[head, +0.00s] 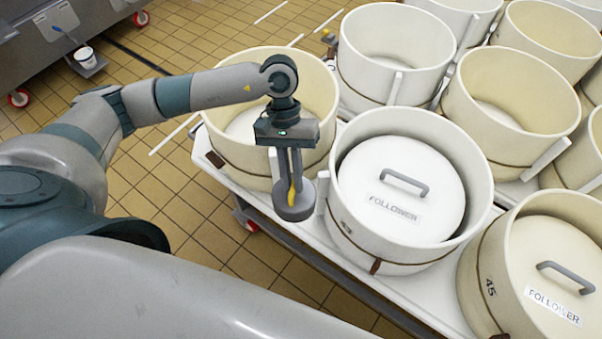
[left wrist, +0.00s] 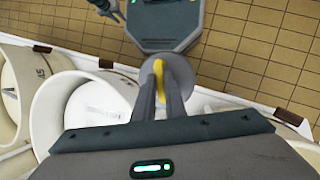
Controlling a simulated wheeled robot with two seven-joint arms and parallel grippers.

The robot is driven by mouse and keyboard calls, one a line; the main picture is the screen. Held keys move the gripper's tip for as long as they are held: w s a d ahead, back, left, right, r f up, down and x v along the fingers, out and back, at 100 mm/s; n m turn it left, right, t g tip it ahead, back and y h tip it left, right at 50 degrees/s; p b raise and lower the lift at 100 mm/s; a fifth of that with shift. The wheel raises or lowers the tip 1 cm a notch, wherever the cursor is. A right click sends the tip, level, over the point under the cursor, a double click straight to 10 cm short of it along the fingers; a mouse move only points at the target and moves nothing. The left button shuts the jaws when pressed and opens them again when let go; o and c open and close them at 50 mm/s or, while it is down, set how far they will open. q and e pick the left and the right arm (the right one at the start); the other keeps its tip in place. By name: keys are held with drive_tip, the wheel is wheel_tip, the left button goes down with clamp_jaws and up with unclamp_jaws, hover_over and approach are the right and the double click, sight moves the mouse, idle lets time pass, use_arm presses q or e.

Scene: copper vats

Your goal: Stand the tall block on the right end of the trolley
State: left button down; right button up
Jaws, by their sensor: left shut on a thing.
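My left gripper (head: 292,188) points down, with its fingers shut on the yellow upright part of a grey round-based piece (head: 295,207). The grey piece hangs in front of the white trolley (head: 243,188), between two vats. In the left wrist view the yellow part shows between the fingers (left wrist: 165,95), with the grey round base (left wrist: 150,72) behind. I cannot make out a separate tall block. A dark piece at the top left of the left wrist view looks like my right gripper (left wrist: 112,12). It is too small to tell whether it is open.
Cream vats crowd the trolley: an open vat (head: 225,130) on the left, and vats with grey-handled lids marked FOLLOWER (head: 385,165) and (head: 560,255). More open vats (head: 510,90) stand behind. Tiled floor (head: 200,210) lies in front. A grey cabinet (head: 90,35) stands at top left.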

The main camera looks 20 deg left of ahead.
use_arm(q)
drive_tip(key=shift+s+a+f+m+y, duration=0.15)
drive_tip(key=shift+a+f+m+y, duration=0.2)
drive_tip(key=shift+m, duration=0.45)
drive_tip(key=shift+a+f+b, duration=0.1)
drive_tip(key=shift+f+b, duration=0.65)
drive_tip(key=shift+f, duration=0.2)
drive_tip(key=shift+s, duration=0.1)
